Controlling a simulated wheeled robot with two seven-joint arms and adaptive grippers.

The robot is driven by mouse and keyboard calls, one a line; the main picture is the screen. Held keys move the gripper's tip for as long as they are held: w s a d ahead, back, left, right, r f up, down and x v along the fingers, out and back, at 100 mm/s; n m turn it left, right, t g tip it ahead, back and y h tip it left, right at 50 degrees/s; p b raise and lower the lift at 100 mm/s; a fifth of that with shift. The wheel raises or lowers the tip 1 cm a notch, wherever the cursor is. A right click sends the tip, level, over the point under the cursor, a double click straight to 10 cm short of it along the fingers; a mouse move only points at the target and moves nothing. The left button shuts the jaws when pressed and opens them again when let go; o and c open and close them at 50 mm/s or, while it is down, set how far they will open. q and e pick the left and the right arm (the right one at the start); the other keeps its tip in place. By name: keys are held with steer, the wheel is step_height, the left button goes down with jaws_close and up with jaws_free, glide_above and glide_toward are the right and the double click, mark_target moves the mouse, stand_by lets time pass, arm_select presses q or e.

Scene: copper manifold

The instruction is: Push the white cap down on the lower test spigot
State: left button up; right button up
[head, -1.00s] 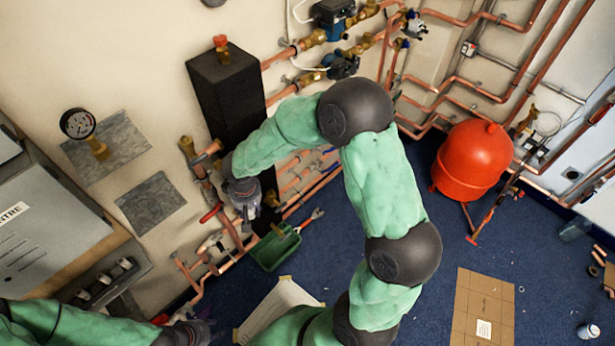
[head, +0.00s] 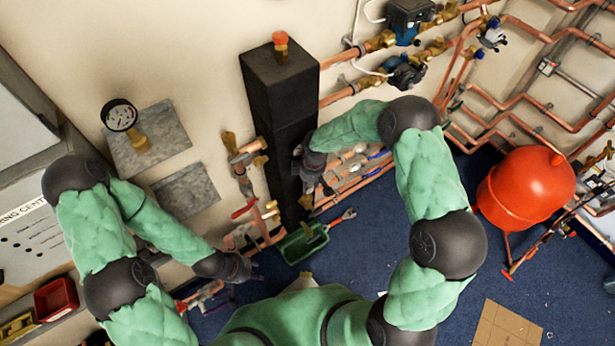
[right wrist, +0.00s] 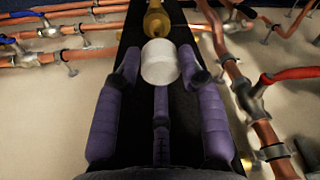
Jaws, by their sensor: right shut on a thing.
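The white cap (right wrist: 160,66) is between the purple fingers of my right gripper (right wrist: 160,78) in the right wrist view. The gripper is shut on it. A brass spigot (right wrist: 157,24) shows just beyond the cap, in line with it. I cannot tell whether cap and spigot touch. In the head view my right gripper (head: 311,178) is at the lower right side of the tall black column (head: 280,110); cap and spigot cannot be made out there. My left gripper (head: 246,268) is at the lower left, in front of the pipes. Its finger opening is unclear.
Copper pipes (right wrist: 255,95) with valves run close to the right of the gripper in the wrist view. A green tray (head: 300,246) is on the blue floor below. A red tank (head: 525,188) stands at the right. A pressure gauge (head: 119,116) is on the left wall.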

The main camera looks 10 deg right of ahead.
mark_target(307, 195)
steer(key=shift+w+f, duration=0.15)
steer(key=shift+f+b, duration=0.4)
steer(key=shift+f, duration=0.05)
steer(key=shift+w+a+f+b, duration=0.1)
steer(key=shift+w+f+b, duration=0.1)
steer(key=shift+f, duration=0.15)
steer(key=shift+w+a+f+b, duration=0.1)
steer(key=shift+f+b, duration=0.1)
steer(key=shift+f, duration=0.15)
steer(key=shift+s+f+b, duration=0.15)
steer(key=shift+f+b, duration=0.55)
steer(key=shift+f, duration=0.45)
steer(key=shift+d, duration=0.1)
steer(key=shift+s+f+b, duration=0.1)
steer(key=shift+f+b, duration=0.75)
steer(key=shift+f, duration=0.1)
steer(key=o, duration=0.9)
